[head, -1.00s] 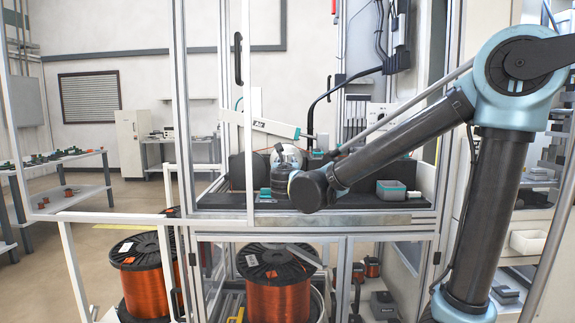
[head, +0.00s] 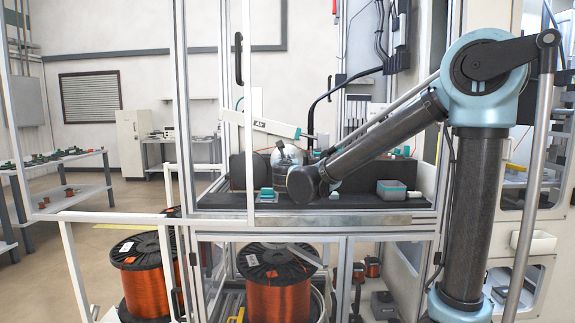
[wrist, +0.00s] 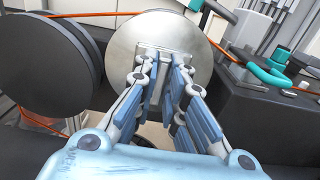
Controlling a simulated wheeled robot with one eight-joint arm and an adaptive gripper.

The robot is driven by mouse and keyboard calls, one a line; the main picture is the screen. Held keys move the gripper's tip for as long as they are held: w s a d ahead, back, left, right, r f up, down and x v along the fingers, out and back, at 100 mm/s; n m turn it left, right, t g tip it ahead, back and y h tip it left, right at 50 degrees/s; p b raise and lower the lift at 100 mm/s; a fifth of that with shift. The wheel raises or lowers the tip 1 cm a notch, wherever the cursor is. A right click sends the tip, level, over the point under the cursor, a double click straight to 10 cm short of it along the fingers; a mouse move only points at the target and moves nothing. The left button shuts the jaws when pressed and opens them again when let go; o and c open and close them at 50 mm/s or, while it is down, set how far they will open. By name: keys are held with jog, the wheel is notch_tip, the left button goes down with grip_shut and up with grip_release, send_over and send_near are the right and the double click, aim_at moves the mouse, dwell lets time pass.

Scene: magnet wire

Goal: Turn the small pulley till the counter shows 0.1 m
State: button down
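In the wrist view a round silver disc (wrist: 200,38), which looks like the small pulley, faces my gripper (wrist: 163,66). My two fingers reach to its face, one on each side of a small grey block (wrist: 154,86) at its middle. Whether the pads touch the block I cannot tell. In the head view the disc (head: 290,150) shows small above the bench, with my wrist in front of it and my fingers mostly hidden. I cannot make out a counter reading in either view.
A large black wheel (wrist: 42,75) stands close to the left of my fingers. A dark box (wrist: 262,112) with a teal handle is close on the right. Orange wire (wrist: 222,12) runs nearby. Frame posts (head: 247,110) and copper spools (head: 278,300) stand around and below the bench.

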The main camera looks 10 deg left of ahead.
jog(key=shift+d+m, duration=0.1)
jog(key=shift+m, duration=0.2)
jog(key=m, duration=1.6)
jog(key=shift+d+f+m, duration=0.35)
jog(key=shift+d+m, duration=0.05)
dwell(0.4)
jog(key=c, duration=1.7)
grip_release()
jog(key=shift+w, duration=0.1)
jog(key=shift+o, duration=0.2)
jog(key=shift+a, duration=0.1)
